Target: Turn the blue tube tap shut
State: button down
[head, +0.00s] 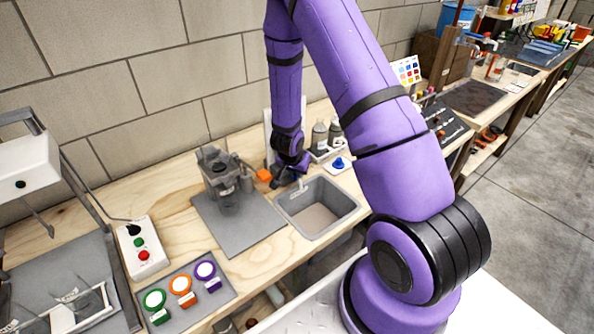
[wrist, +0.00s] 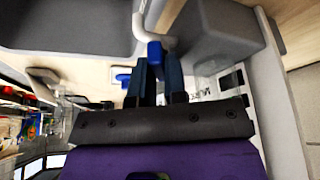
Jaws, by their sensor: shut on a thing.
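The blue tube tap (wrist: 155,53) is a small blue handle on a bent white tube (wrist: 141,28) in the wrist view. My gripper (wrist: 158,68) is shut on the blue handle, with its two dark fingers close on either side. In the head view my gripper (head: 284,176) is at the back edge of the grey sink (head: 348,207), and it hides the blue handle there. The white tube's lower end shows over the sink. How far the tap is turned cannot be told.
A grey machine with an orange handle (head: 263,175) stands close to the left of my gripper. A separate blue knob (head: 338,163) on a white plate and grey bottles (head: 320,135) are to the right. Round green, orange and purple pieces lie on a grey mat (head: 215,300) at the front left.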

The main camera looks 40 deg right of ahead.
dwell(0.3)
jog(key=c, duration=1.2)
grip_release()
jog(key=shift+o, duration=0.2)
